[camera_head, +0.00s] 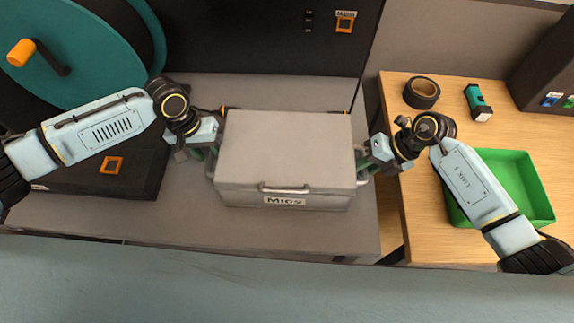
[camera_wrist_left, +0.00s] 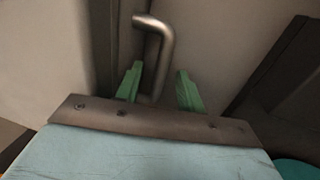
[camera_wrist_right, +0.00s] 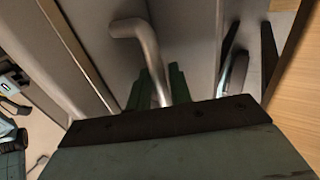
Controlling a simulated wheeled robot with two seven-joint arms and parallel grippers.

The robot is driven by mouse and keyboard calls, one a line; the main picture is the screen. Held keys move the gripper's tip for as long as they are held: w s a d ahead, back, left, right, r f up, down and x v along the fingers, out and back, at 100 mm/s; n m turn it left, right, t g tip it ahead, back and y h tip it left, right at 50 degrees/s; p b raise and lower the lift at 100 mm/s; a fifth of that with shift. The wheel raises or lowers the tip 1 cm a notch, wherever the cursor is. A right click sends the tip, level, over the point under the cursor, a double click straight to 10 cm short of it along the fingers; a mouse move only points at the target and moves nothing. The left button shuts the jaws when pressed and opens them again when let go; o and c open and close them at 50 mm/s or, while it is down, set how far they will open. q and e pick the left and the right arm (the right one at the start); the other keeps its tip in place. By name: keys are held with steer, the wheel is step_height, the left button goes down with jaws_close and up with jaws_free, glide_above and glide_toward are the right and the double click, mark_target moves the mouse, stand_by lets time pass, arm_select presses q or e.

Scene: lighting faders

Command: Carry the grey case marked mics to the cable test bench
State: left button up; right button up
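The grey case (camera_head: 284,150) labelled MICS (camera_head: 285,201) stands closed on the grey surface, its front handle facing me. My left gripper (camera_head: 213,165) is at the case's left side. In the left wrist view, its green fingers (camera_wrist_left: 160,88) are apart on either side of a bent metal side handle (camera_wrist_left: 157,45), with gaps beside the bar. My right gripper (camera_head: 365,165) is at the right side. In the right wrist view, its fingers (camera_wrist_right: 158,88) are close together against the right side handle (camera_wrist_right: 143,42). The wooden bench (camera_head: 425,205) stands to the right.
The bench carries a black tape roll (camera_head: 421,92), a teal device (camera_head: 478,102), a green tray (camera_head: 508,180) and a dark box (camera_head: 548,70). A large teal reel (camera_head: 75,60) stands at left. A gap separates the grey surface from the bench.

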arm_select(q)
steer(key=c, duration=0.4)
arm_select(e)
steer(key=c, duration=0.4)
arm_select(q)
jaws_close()
arm_select(e)
jaws_close()
steer(key=shift+r, duration=0.1)
arm_select(q)
steer(key=shift+w+r, duration=0.2)
arm_select(e)
steer(key=shift+w+r, duration=0.15)
steer(key=shift+w, duration=0.05)
